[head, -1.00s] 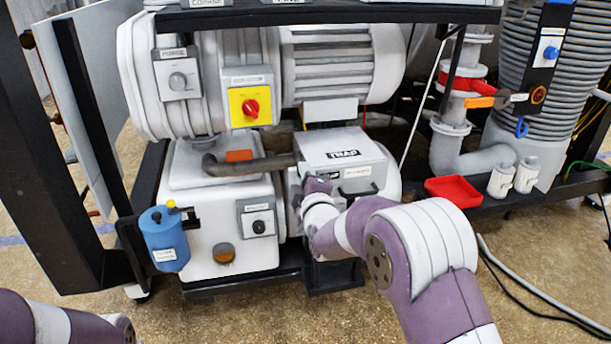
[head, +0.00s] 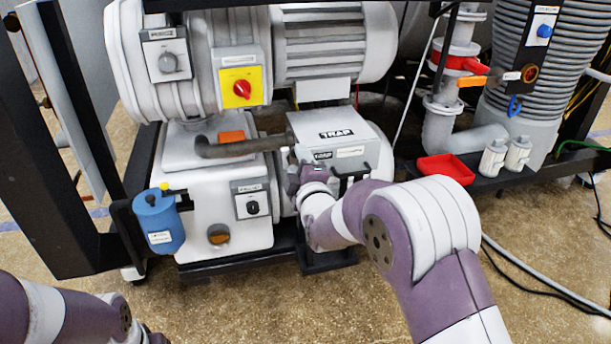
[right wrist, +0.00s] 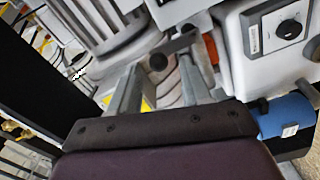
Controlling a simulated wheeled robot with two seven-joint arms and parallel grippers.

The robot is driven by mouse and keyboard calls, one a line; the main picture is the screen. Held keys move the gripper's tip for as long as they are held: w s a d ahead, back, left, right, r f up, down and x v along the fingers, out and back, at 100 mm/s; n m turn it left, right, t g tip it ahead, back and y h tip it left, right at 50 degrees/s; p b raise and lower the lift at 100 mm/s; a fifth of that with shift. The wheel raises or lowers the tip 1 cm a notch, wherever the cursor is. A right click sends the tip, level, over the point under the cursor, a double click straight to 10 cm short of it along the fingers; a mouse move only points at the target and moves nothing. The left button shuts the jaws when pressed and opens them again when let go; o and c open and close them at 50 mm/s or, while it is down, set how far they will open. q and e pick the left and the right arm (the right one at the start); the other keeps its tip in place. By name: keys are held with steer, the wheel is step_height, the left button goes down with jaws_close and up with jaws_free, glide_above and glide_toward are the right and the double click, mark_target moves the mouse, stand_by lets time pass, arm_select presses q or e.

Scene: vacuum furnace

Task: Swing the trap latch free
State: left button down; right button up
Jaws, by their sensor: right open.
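The white trap box (head: 325,128), labelled TRAP, sits low in the middle of the head view, with a dark handle (head: 351,180) on its front. My right gripper (head: 300,170) is at the box's lower left front corner, and the arm hides part of that front. In the right wrist view my right gripper (right wrist: 160,68) is open. A dark lever with a round end (right wrist: 178,45), which looks like the trap latch, lies at the gap between the fingertips. I cannot tell whether they touch it. My left arm shows at lower left, its gripper out of view.
A grey pipe (head: 240,147) enters the trap box from the left. A white pump housing with a dark knob (head: 252,207) and a blue canister (head: 158,222) stand left. A red tray (head: 445,168) and two small white bottles (head: 493,157) are right.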

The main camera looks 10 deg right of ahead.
steer(key=s+p, duration=0.1)
steer(key=s, duration=0.9)
steer(key=shift+d+p, duration=0.2)
steer(key=shift+p, duration=0.2)
steer(key=s+f+m+g, duration=0.8)
steer(key=f+g, duration=0.1)
steer(key=f, duration=0.4)
steer(key=s+d+f+m+g, duration=0.1)
steer(key=s+d+m+g, duration=0.2)
steer(key=s+m+g, duration=0.75)
steer(key=s+r+n+t+p, duration=0.1)
steer(key=r+n+p, duration=0.1)
steer(key=r+p, duration=1.5)
steer(key=s+d+r+n+t+p, duration=0.1)
steer(key=s+r+t+p, duration=0.1)
steer(key=r+p, duration=1.5)
steer(key=shift+d+r+n+h, duration=0.2)
steer(key=shift+r+n+h, duration=0.1)
steer(key=shift+n, duration=0.05)
